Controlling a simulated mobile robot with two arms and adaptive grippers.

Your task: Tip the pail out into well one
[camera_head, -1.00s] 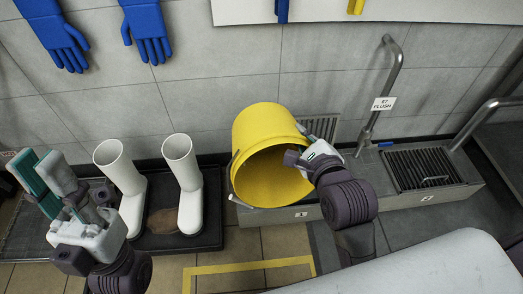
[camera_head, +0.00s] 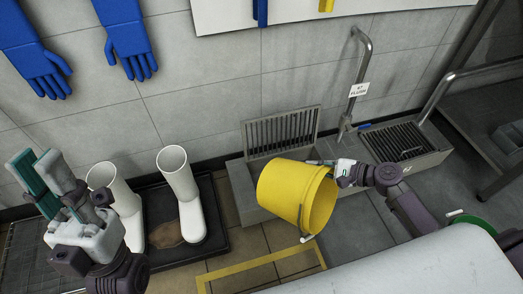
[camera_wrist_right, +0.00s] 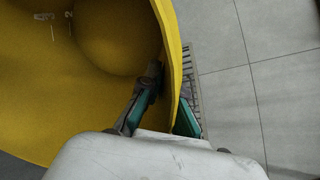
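The yellow pail (camera_head: 292,192) is tipped on its side in the air, its mouth facing the lower right of the head view and its handle hanging across the mouth. My right gripper (camera_head: 338,170) is shut on its rim. In the right wrist view, one finger is inside the pail (camera_wrist_right: 60,110) and one outside the wall. Well one (camera_head: 240,190) is the left basin by the wall, partly hidden behind the pail; its grate (camera_head: 283,132) stands raised against the wall. No liquid is visible in the pail's mouth. My left gripper (camera_head: 42,178) is open and empty at the left.
White boots (camera_head: 181,195) stand on a dark tray (camera_head: 215,240) left of the well. The second well's grate (camera_head: 402,142) lies flat at right, near a tap pipe (camera_head: 357,85) with a flush sign. Yellow tape (camera_head: 245,264) marks the floor in front. Blue gloves (camera_head: 130,45) hang on the wall.

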